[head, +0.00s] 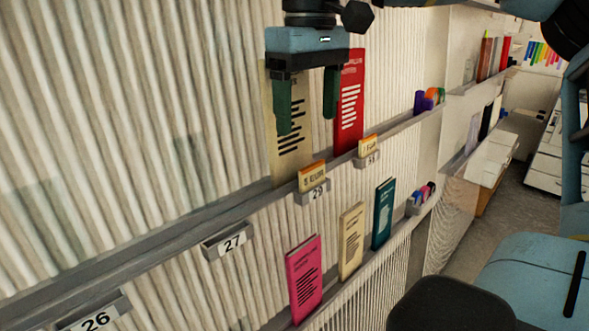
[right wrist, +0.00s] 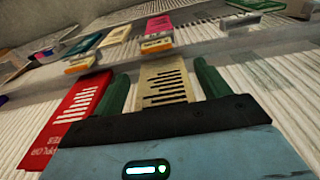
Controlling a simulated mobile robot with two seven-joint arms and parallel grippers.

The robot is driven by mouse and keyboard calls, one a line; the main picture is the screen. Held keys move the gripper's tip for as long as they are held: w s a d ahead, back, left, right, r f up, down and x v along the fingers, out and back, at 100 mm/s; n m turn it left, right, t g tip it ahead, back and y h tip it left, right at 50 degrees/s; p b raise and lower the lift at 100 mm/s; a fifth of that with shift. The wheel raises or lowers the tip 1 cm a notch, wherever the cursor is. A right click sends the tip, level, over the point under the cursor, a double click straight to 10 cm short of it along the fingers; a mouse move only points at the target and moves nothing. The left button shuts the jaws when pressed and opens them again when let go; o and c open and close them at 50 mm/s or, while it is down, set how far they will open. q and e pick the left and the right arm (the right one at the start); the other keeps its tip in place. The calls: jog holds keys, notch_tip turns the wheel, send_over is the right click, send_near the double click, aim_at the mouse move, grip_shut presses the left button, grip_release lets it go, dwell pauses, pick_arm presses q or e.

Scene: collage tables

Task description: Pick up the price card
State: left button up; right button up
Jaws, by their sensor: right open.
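Two orange-and-white price cards stand in small grey holders on the upper ledge. The nearer price card (head: 312,177), with text like "5 EUR", is below the cream leaflet; the farther price card (head: 368,145) is below the red leaflet. In the right wrist view the nearer card (right wrist: 158,44) lies beyond the fingertips, roughly between them, and the farther card (right wrist: 80,65) is left of them. My right gripper (head: 307,124) is open, pointing down, above the nearer card and apart from it. The gripper partly covers the cream leaflet. My left gripper is not in view.
The cream leaflet (head: 291,150) and red leaflet (head: 349,105) stand close to my right gripper on the upper ledge. An empty-looking holder marked 27 (head: 228,242) is to the left. Pink (head: 306,280), cream (head: 351,242) and teal (head: 383,215) leaflets stand on the lower ledge.

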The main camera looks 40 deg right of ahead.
aim_at(313, 165)
jog(key=shift+s+f, duration=0.1)
jog(key=shift+s, duration=0.1)
jog(key=shift+s+f, duration=0.2)
jog(key=shift+f, duration=0.1)
jog(key=shift+d+f, duration=0.1)
jog(key=shift+f, duration=0.65)
jog(key=shift+w+f, duration=0.15)
jog(key=shift+f, duration=0.4)
jog(key=f, duration=0.2)
jog(key=f+p, duration=0.1)
jog(key=shift+d+f, duration=0.2)
jog(key=shift+d, duration=0.05)
jog(key=shift+f, duration=0.5)
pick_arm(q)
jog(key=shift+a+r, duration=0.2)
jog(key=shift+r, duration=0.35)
pick_arm(e)
jog(key=c, duration=1)
